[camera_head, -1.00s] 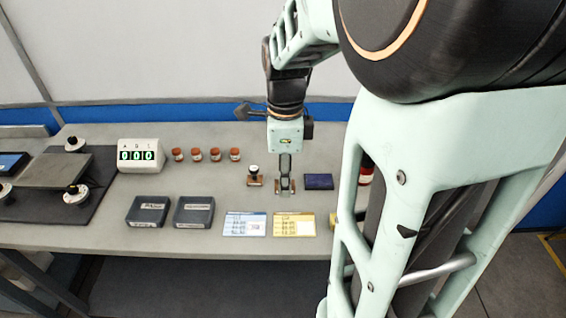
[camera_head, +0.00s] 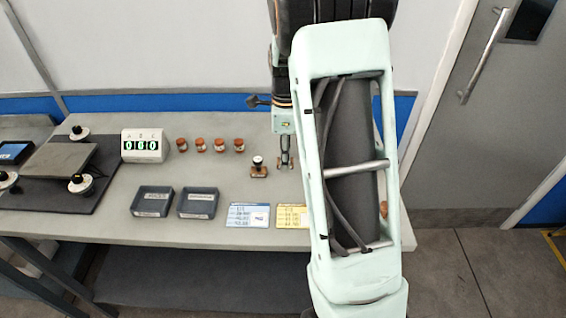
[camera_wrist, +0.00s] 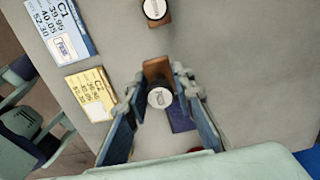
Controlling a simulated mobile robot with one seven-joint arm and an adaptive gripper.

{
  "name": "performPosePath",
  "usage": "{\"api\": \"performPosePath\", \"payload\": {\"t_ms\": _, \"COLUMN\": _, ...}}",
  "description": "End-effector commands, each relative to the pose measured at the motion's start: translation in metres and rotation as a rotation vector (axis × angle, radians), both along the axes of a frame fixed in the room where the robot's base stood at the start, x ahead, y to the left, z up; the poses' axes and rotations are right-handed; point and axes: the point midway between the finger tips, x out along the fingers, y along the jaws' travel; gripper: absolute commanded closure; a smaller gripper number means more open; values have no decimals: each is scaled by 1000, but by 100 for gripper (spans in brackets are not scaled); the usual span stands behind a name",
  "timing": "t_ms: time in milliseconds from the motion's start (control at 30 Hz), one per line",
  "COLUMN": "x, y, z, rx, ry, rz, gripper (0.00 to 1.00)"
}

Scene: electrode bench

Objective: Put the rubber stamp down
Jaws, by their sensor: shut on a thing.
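My gripper (camera_head: 287,162) is over the bench, and its two fingers are shut on a rubber stamp. In the wrist view the held stamp (camera_wrist: 158,72) shows a brown wooden block and a round white-topped knob between the fingers (camera_wrist: 160,98). I cannot tell whether its base touches the bench. A second, similar stamp (camera_head: 258,168) stands upright on the bench just left of my gripper; its knob also shows at the top of the wrist view (camera_wrist: 155,9). A dark blue pad (camera_wrist: 181,116) lies beside the held stamp, partly hidden by a finger.
A blue card (camera_head: 248,216) and a yellow card (camera_head: 292,215) lie at the bench's front edge. Two dark trays (camera_head: 153,202) (camera_head: 198,203), several small jars (camera_head: 201,145) and a white counter box (camera_head: 145,145) stand to the left. My arm hides the bench's right side.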

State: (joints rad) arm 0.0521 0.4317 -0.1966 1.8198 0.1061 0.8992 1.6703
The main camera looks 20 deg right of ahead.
Motion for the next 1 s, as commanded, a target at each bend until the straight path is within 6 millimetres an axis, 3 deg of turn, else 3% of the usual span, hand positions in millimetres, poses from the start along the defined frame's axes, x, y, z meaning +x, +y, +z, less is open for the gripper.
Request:
{"api": "performPosePath", "payload": {"t_ms": 333, "x": 16, "y": -5, "z": -20, "rx": -1, "ry": 1, "rz": -1, "gripper": 93}}
{"api": "performPosePath", "payload": {"t_ms": 533, "x": 15, "y": -5, "z": -48, "rx": 0, "ry": 1, "rz": 1, "gripper": 93}}
{"api": "performPosePath", "payload": {"t_ms": 933, "x": 15, "y": -4, "z": -54, "rx": 0, "ry": 0, "rz": 1, "gripper": 93}}
{"api": "performPosePath", "payload": {"t_ms": 967, "x": 15, "y": -5, "z": -53, "rx": 0, "ry": 0, "rz": 1, "gripper": 74}}
{"api": "performPosePath", "payload": {"t_ms": 1000, "x": 15, "y": -4, "z": -53, "rx": 0, "ry": 0, "rz": 1, "gripper": 70}}
